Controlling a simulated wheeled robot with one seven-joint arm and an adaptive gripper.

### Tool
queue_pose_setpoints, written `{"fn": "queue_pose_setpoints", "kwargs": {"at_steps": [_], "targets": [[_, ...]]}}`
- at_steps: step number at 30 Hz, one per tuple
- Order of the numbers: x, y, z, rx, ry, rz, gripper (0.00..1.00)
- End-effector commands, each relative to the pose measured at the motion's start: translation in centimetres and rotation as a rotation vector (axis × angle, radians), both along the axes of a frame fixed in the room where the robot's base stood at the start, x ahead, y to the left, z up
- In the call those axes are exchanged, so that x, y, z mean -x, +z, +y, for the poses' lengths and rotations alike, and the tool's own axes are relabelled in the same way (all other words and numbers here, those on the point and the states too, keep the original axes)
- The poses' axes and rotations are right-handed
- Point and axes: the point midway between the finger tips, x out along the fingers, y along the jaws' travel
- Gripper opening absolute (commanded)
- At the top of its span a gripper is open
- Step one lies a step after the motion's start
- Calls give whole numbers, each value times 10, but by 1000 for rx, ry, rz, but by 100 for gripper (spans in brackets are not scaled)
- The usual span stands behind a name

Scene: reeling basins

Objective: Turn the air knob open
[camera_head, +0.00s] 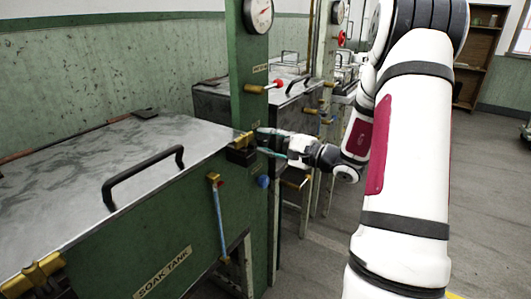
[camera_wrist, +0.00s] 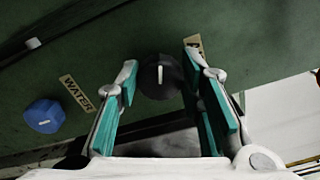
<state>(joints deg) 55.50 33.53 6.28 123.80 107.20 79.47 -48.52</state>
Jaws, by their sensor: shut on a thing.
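The air knob (camera_wrist: 158,76) is a round black knob with a white pointer line on a green panel. In the wrist view its pointer stands nearly upright in the picture. My gripper (camera_wrist: 163,70) is shut on it, with one teal-padded finger at each side. The right finger partly covers a tan label (camera_wrist: 193,44) beside the knob. In the head view my gripper (camera_head: 262,145) reaches the green post from the right, and the knob cannot be made out clearly there.
A blue knob (camera_wrist: 44,116) with a WATER label (camera_wrist: 76,92) is left of my gripper; it shows below my gripper in the head view (camera_head: 263,181). The soak tank's metal lid (camera_head: 120,150) with a black handle (camera_head: 143,172) is at left. A gauge (camera_head: 259,14) tops the post.

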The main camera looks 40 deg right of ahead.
Motion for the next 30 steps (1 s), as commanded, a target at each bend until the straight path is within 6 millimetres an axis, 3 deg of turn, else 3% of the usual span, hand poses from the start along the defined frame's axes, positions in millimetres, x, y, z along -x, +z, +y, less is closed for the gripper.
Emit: {"fn": "queue_pose_setpoints", "kwargs": {"at_steps": [15, 30], "targets": [[1, -5, 1, 292, 1, -103, 7], [1, -3, 0, 359, 0, -126, 7]]}}
